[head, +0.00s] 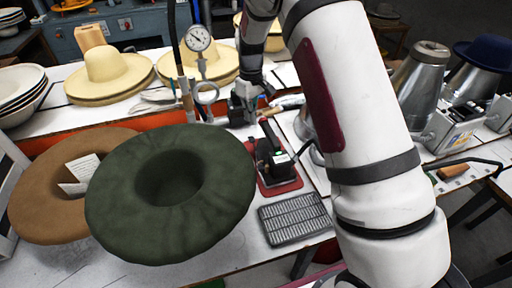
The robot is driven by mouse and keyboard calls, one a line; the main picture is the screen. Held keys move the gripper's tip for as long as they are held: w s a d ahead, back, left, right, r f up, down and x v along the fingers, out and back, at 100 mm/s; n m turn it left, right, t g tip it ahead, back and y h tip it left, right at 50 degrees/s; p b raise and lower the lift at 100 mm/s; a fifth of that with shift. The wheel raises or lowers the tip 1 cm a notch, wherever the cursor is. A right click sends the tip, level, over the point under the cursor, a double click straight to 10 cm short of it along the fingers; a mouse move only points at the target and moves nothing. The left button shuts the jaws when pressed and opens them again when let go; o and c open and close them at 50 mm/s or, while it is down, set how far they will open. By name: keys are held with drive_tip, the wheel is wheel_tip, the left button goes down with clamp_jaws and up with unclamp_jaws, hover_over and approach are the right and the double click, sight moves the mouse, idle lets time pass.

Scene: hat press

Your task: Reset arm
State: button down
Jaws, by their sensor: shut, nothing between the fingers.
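My arm comes in from the right front and crosses the middle of the head view. My gripper (256,98) hangs from it near the middle of the bench, pointing down. It is small in the picture; it is shut and empty. It is above and behind a black device with a green light (272,155) on a red base plate (281,187). A large dark green felt hat (213,190) lies brim-up at the front left, with its hollow crown showing. A brown felt hat (47,190) with a paper slip (80,174) lies partly hidden behind it.
Straw hats (107,66) stand at the back left beside stacked bowls (20,88). A pressure gauge (199,38) on a pipe rises left of my gripper. A grey grate (294,218) lies at the front. Metal hat presses (421,83) and a navy hat (485,53) stand at right.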

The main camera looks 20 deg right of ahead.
drive_tip(key=s+r+m+t, duration=0.1)
drive_tip(key=s+r+m, duration=0.1)
drive_tip(key=s+r, duration=0.7)
drive_tip(key=s+r+m+t, duration=0.1)
drive_tip(key=s+r, duration=0.6)
drive_tip(key=r, duration=0.5)
drive_tip(key=s+r+m+t, duration=0.2)
drive_tip(key=s+m+t, duration=0.1)
drive_tip(key=s, duration=1.7)
drive_tip(key=shift+s, duration=0.15)
drive_tip(key=shift+d+r, duration=0.1)
drive_tip(key=shift+r, duration=0.05)
idle(3.2)
